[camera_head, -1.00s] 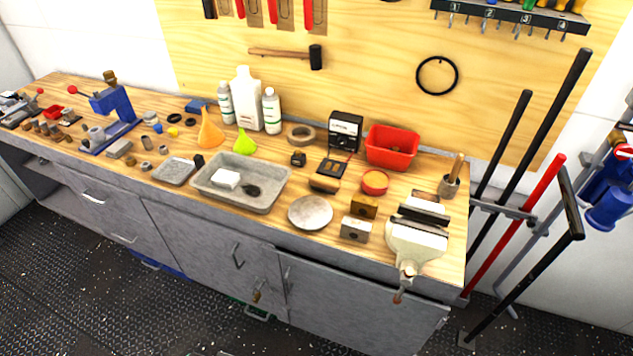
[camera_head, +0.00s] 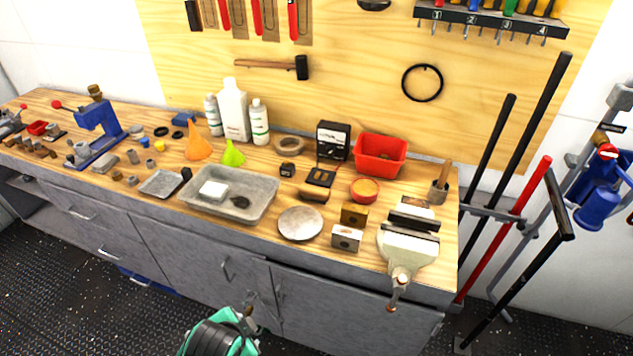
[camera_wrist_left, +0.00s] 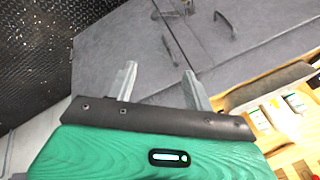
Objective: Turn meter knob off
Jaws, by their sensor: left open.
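The black meter (camera_head: 333,140), with a pale dial face, stands upright at the back of the wooden workbench (camera_head: 285,272), against the pegboard. Its knob is too small to make out. My left gripper (camera_head: 249,314) is low in the head view, in front of the cabinet fronts and below the bench top, well apart from the meter. In the left wrist view my left gripper (camera_wrist_left: 160,82) has its two fingers spread with nothing between them. My right gripper is not in view.
A red bin (camera_head: 380,155) stands right of the meter, and a small dark pad (camera_head: 320,177) lies in front. White bottles (camera_head: 235,110), a grey tray (camera_head: 228,193), a round plate (camera_head: 300,223) and a vise (camera_head: 408,245) also occupy the bench. Long-handled tools stand at right.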

